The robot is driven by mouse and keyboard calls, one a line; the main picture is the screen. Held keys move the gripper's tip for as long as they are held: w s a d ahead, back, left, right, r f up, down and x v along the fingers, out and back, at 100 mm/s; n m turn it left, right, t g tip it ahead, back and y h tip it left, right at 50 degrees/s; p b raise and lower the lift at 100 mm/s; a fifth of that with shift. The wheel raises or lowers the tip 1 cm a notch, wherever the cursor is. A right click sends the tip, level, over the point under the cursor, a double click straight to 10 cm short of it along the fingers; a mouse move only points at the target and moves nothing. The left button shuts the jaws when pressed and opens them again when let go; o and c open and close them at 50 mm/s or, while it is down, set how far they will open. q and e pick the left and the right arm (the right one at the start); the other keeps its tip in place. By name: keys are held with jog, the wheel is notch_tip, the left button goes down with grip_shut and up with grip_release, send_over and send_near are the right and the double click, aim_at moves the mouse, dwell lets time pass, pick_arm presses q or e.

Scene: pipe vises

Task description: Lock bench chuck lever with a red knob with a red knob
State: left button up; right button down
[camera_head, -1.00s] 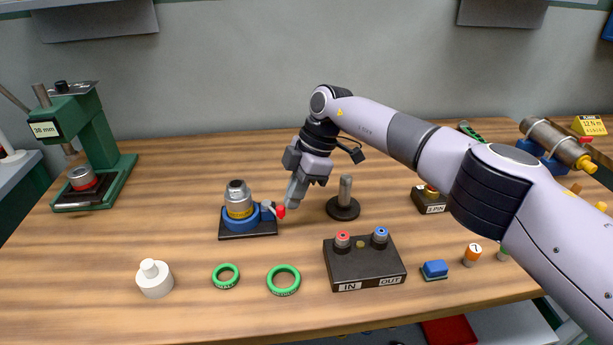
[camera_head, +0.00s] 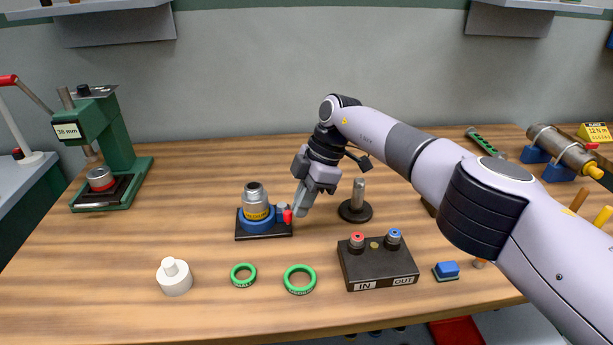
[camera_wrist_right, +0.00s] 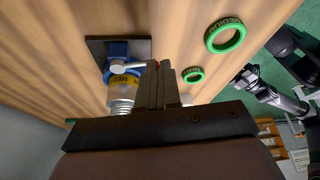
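The bench chuck (camera_head: 256,218) has a dark base plate, a blue ring and an upright metal cylinder with a yellow band. Its lever ends in a red knob (camera_head: 287,216), at the chuck's right side. My right gripper (camera_head: 299,208) points down just right of the knob, seemingly touching it. In the right wrist view, the gripper's fingers (camera_wrist_right: 158,82) lie close together, with the pale lever (camera_wrist_right: 134,67) reaching toward their tips. The knob (camera_wrist_right: 156,64) is partly hidden there, so exact contact is unclear.
In front are an IN/OUT box (camera_head: 378,265), two green rings (camera_head: 300,279) and a white stepped part (camera_head: 174,277). A green press (camera_head: 110,150) stands at left.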

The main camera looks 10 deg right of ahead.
jog(key=shift+s+d+f, duration=0.1)
jog(key=shift+f, duration=0.05)
jog(key=d+r+p, duration=0.1)
jog(key=d+r, duration=0.6)
jog(key=r, duration=0.2)
jog(key=shift+w+d+r, duration=0.25)
jog(key=shift+d+r, duration=0.05)
jog(key=shift+r, duration=0.05)
